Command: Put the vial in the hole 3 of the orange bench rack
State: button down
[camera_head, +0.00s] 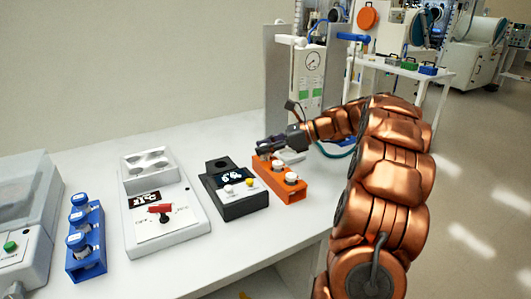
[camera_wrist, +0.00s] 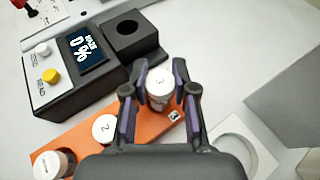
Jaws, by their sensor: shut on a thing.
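The vial (camera_wrist: 159,98) has a white cap and stands between the fingers of my gripper (camera_wrist: 160,78) in the wrist view. My gripper is shut on it at the far end of the orange bench rack (camera_wrist: 148,127), beside the rack's printed 3. I cannot tell whether the vial's bottom is inside hole 3 or above it. Two other white-capped vials stand in the rack, one marked 2 (camera_wrist: 105,128) and one at the near end (camera_wrist: 48,165).
A black reader (camera_head: 240,203) with a round well stands left of the orange rack. Further left are a white device with a red switch (camera_head: 160,211) and a blue rack (camera_head: 88,262) of blue-capped vials. A white ring (camera_wrist: 215,128) lies close right of my gripper.

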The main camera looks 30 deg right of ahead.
aim_at(265, 157)
jog(key=shift+f, duration=0.8)
jog(key=shift+f, duration=0.35)
jog(key=shift+s+f, duration=0.1)
jog(key=shift+f, duration=0.3)
jog(key=c, duration=0.9)
grip_release()
jog(key=shift+a+f, duration=0.15)
jog(key=shift+f, duration=0.1)
jog(key=shift+d+r, duration=0.25)
jog(key=shift+r, duration=0.4)
jog(key=v, duration=1.2)
jog(key=shift+r+p, duration=0.3)
jog(key=shift+p, duration=0.1)
